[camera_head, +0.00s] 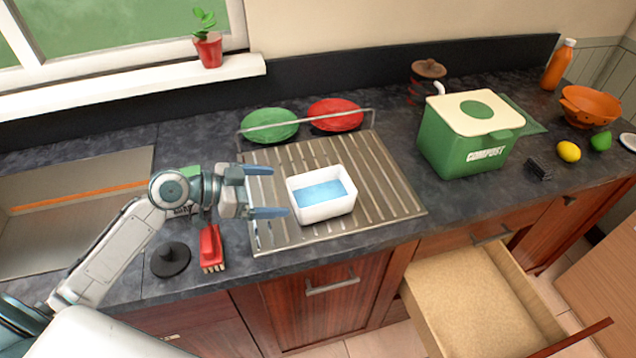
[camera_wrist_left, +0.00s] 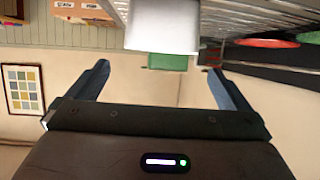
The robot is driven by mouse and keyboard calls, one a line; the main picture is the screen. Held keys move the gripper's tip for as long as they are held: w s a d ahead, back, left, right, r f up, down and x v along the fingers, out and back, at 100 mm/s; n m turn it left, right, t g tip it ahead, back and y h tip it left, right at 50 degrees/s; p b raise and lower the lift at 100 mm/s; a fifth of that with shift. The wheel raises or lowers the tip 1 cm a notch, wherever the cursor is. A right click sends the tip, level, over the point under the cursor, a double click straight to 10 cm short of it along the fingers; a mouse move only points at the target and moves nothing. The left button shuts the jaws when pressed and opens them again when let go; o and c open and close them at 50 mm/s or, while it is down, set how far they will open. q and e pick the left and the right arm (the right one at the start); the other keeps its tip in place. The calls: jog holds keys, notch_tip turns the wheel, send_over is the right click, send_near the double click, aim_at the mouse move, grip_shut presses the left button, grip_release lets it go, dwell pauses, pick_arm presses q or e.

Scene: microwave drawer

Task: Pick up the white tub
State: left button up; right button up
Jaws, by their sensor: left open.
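The white tub (camera_head: 322,208) is a rectangular container with a light blue inside bottom. It stands upright on the ribbed metal drainboard (camera_head: 385,190) on the counter. My left gripper (camera_head: 277,191) is open and empty just left of the tub, its blue fingertips pointing towards it. In the left wrist view, the white tub (camera_wrist_left: 163,27) shows at the top, beyond and between the open fingers of the left gripper (camera_wrist_left: 153,82). The fingers do not enclose the tub. My right gripper is not in view.
A green compost bin (camera_head: 462,145) stands right of the drainboard. Green (camera_head: 269,125) and red (camera_head: 335,115) plates stand behind it. A red brush (camera_head: 211,248) and a black stopper (camera_head: 171,259) lie near the left arm. An open drawer (camera_head: 470,300) juts out below at right.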

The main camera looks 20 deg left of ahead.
aim_at(315, 185)
pick_arm(q)
jog(key=shift+w+p+x, duration=0.25)
jog(key=shift+p+x, duration=0.8)
jog(key=shift+x, duration=1.75)
jog(key=shift+w+d+r+p, duration=0.15)
jog(key=shift+d+r+p, duration=0.15)
jog(key=shift+r+p, duration=0.15)
jog(key=p+x, duration=0.1)
jog(key=x, duration=0.1)
jog(key=p+x, duration=0.1)
jog(key=x, duration=0.1)
jog(key=shift+r+p, duration=0.3)
jog(key=shift+w+d+f, duration=0.2)
jog(key=shift+d+f, duration=0.05)
jog(key=shift+d, duration=0.1)
jog(key=c, duration=0.9)
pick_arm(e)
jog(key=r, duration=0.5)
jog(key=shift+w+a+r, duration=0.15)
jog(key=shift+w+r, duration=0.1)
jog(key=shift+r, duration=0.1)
